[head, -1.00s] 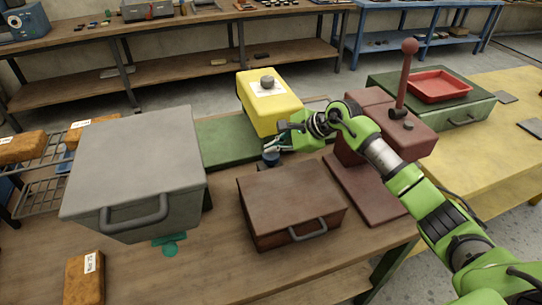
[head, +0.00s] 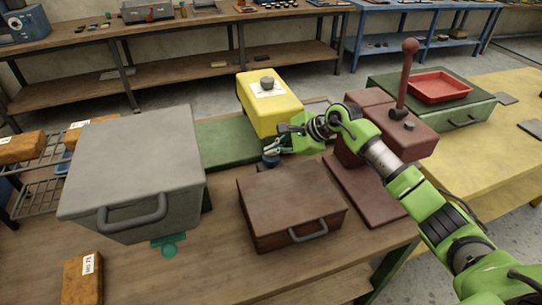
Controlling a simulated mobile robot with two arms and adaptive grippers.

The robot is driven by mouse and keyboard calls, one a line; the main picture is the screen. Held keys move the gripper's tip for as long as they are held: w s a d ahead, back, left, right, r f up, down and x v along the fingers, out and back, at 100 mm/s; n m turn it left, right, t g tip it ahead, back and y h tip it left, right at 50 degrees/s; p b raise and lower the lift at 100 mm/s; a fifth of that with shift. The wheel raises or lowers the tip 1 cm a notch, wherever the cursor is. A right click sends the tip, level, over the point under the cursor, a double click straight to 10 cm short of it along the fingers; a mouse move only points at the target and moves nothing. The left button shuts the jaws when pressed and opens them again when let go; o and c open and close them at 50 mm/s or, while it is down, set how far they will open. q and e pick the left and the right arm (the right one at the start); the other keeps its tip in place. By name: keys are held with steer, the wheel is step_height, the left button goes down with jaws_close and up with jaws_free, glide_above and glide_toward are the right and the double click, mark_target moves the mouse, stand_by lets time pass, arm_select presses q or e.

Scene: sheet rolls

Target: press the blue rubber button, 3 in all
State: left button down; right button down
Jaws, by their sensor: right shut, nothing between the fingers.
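The blue rubber button (head: 270,160) is a small dark-blue knob behind the brown box, in the middle of the head view. My right gripper (head: 272,150) is shut and empty, with its fingertips right at the top of the button. The fingers partly cover the button, and I cannot tell whether they touch it or how far it is pressed. My left gripper is not in view.
A brown box with a handle (head: 290,200) stands in front of the button. A grey lidded box (head: 135,165) is at left. A yellow box (head: 270,108) stands behind. A dark red press with a lever (head: 385,130) is at right.

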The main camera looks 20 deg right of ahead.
mark_target(273, 157)
steer(key=shift+s+f+b, duration=0.1)
steer(key=shift+f+b, duration=0.4)
steer(key=shift+f, duration=0.2)
stand_by(0.5)
steer(key=shift+r, duration=0.15)
steer(key=shift+r+p, duration=0.7)
steer(key=shift+r, duration=0.6)
steer(key=shift+r+p, duration=1.15)
steer(key=shift+r, duration=1.4)
